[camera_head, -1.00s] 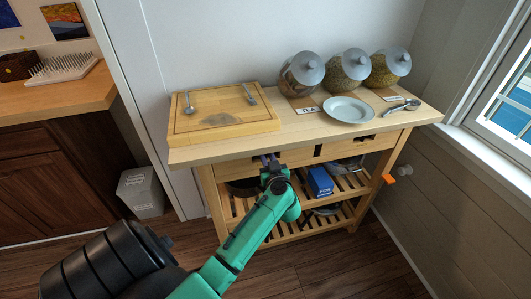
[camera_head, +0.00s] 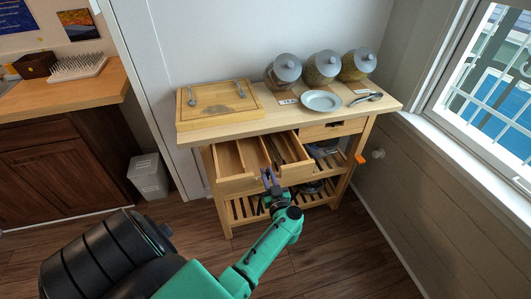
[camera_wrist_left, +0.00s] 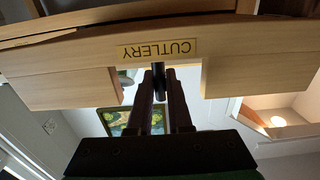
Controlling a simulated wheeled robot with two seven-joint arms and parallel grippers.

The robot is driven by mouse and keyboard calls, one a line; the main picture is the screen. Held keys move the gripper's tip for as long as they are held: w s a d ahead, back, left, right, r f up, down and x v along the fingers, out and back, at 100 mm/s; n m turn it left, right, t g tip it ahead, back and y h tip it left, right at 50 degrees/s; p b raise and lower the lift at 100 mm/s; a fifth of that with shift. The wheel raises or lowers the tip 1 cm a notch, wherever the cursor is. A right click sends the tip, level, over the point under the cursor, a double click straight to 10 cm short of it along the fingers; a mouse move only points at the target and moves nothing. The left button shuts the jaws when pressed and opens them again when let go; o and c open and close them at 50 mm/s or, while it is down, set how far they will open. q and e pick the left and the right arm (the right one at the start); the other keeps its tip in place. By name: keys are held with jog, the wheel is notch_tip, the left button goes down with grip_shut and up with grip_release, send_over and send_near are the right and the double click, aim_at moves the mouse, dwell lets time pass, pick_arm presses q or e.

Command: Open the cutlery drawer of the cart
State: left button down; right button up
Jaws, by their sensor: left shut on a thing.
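The cart's cutlery drawer (camera_head: 238,187) is pulled out well from under the cart top, in the head view. Its long wooden dividers show, and the compartments look mostly empty. The left wrist view shows its front with an upside-down "CUTLERY" label (camera_wrist_left: 157,50) and a cut-out below the label. My left gripper (camera_head: 268,176) is shut on the drawer front at the cut-out; its dark fingers (camera_wrist_left: 158,78) reach up there in the left wrist view. The exact contact is partly hidden. My right gripper is in neither view.
The cart (camera_head: 215,136) carries a cutting board (camera_head: 215,107), a plate (camera_head: 321,101), a spoon (camera_head: 368,98) and several lidded jars. A second drawer (camera_head: 333,129) to the right is shut. A grey bin (camera_head: 149,176) stands left. Floor before the cart is free.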

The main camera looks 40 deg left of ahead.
pick_arm(q)
jog(key=shift+p+v, duration=0.35)
jog(key=shift+v, duration=0.75)
jog(key=shift+s+d, duration=0.1)
jog(key=shift+d, duration=0.1)
jog(key=shift+s+d+f, duration=0.1)
jog(key=shift+s+d, duration=0.05)
jog(key=shift+d, duration=0.1)
jog(key=c, duration=0.8)
grip_release()
jog(key=shift+c, duration=0.2)
